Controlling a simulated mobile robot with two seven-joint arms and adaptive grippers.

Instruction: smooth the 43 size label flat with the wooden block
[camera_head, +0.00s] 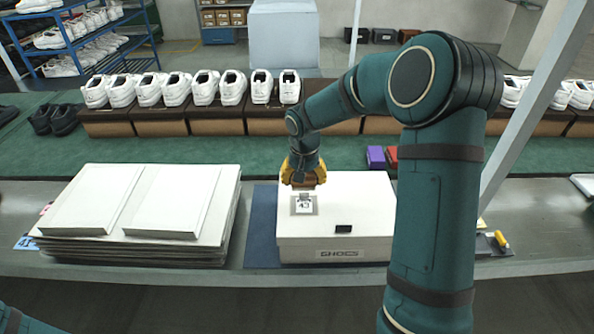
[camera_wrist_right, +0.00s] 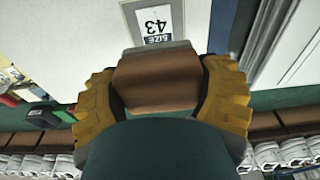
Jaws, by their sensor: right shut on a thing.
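The white shoe box (camera_head: 300,243) stands on a blue mat on the bench, with "SHOES" on its front. The 43 size label (camera_head: 304,206) lies on its lid, left of the middle; it also shows in the right wrist view (camera_wrist_right: 154,22). My right gripper (camera_head: 304,180) is shut on the wooden block (camera_wrist_right: 158,80), which sits between its yellow fingers. The block is right at the label's far edge; I cannot tell whether it touches the label. My left gripper is out of view; only a bit of my left arm shows at lower left.
A stack of white lids or cartons (camera_head: 130,205) stands left of the box. A small black item (camera_head: 344,229) is on the lid. A purple box (camera_head: 376,157) and a red box are behind. White shoes line the green conveyor (camera_head: 200,150). A yellow-handled tool (camera_head: 501,239) lies at right.

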